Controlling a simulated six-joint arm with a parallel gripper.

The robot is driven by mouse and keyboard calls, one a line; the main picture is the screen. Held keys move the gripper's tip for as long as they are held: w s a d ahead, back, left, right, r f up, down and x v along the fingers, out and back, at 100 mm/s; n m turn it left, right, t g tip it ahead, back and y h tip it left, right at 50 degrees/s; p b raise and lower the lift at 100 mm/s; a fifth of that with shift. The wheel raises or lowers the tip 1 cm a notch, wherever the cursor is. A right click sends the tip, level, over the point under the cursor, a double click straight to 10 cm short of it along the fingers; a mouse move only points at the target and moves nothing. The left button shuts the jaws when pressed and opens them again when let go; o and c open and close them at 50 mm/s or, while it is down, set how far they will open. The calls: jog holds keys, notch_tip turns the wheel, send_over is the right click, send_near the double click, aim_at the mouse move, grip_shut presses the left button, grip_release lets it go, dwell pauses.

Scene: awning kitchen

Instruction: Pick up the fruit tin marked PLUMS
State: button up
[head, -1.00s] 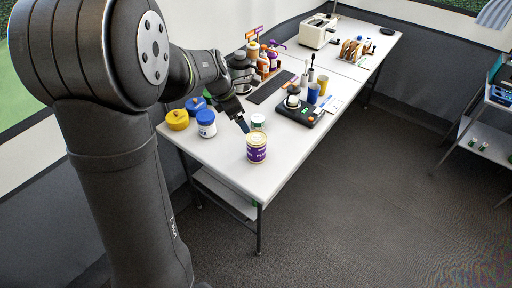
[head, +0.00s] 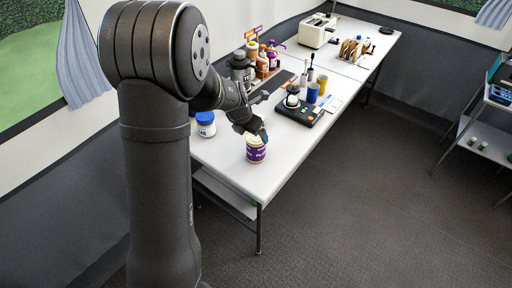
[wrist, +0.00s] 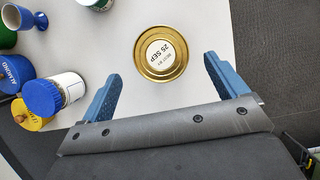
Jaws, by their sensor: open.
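The purple and cream fruit tin (head: 256,150) stands upright near the front edge of the white table in the head view. Its label is purple, with lettering too small to read surely. In the wrist view I see the tin's gold lid (wrist: 161,53) from above, with a white sticker reading "25 SEP". My gripper (head: 262,137) is just above the tin in the head view. In the wrist view my gripper (wrist: 160,85) is open, its blue fingers apart and empty, with the lid ahead between their lines. The tin's side is hidden in the wrist view.
A white jar with a blue lid (head: 206,124) stands left of the tin; in the wrist view, yellow and blue containers (wrist: 15,75) crowd the left. A black scale (head: 300,112) and cups stand behind. The table's right edge (head: 300,166) is close to the tin.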

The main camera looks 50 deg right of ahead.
aim_at(257, 140)
jog(key=shift+x, duration=4.1)
jog(key=shift+s, duration=0.1)
jog(key=c, duration=1.3)
jog(key=shift+r, duration=0.1)
jog(key=shift+c, duration=0.5)
jog(key=shift+d+r, duration=0.1)
